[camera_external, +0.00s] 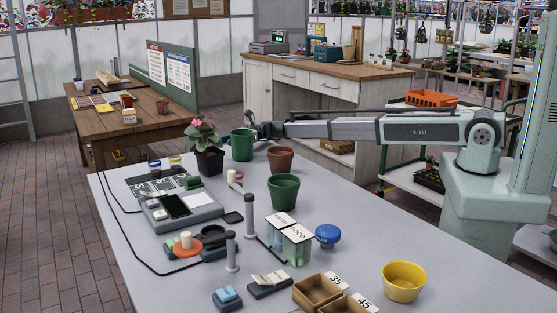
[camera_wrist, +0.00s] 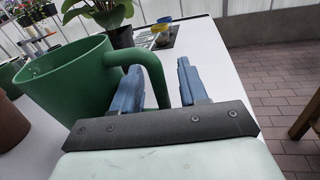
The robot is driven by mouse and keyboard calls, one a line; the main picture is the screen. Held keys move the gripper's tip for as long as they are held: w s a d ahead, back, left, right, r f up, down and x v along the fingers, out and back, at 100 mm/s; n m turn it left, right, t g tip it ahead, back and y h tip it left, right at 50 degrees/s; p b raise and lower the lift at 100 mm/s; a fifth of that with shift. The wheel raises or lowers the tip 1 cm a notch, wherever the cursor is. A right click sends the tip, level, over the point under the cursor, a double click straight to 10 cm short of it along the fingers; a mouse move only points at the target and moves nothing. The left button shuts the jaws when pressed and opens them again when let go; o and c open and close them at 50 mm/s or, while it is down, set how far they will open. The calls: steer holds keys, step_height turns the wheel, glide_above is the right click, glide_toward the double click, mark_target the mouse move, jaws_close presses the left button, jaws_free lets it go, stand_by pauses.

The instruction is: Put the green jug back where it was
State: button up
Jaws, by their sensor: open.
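The green jug (camera_external: 241,146) stands upright on the far part of the grey table, beside the potted pink flower. In the wrist view the jug (camera_wrist: 70,78) fills the left side, and its looped handle (camera_wrist: 154,68) faces me. My gripper (camera_external: 256,131) is at the jug's right side, near its rim. In the wrist view my gripper (camera_wrist: 158,88) is open, with blue fingers either side of a gap. The handle shows in that gap, nearer the left finger, which hides part of it. I cannot tell if they touch.
A potted pink flower (camera_external: 208,158) stands close left of the jug. A brown pot (camera_external: 280,159) and a green pot (camera_external: 284,190) stand nearer right. Bench devices (camera_external: 182,210), posts and a yellow bowl (camera_external: 403,280) occupy the table. Bare tabletop (camera_external: 350,205) lies at right.

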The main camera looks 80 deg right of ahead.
steer(key=v, duration=1.1)
steer(key=shift+s+d, duration=0.15)
steer(key=shift+d, duration=0.05)
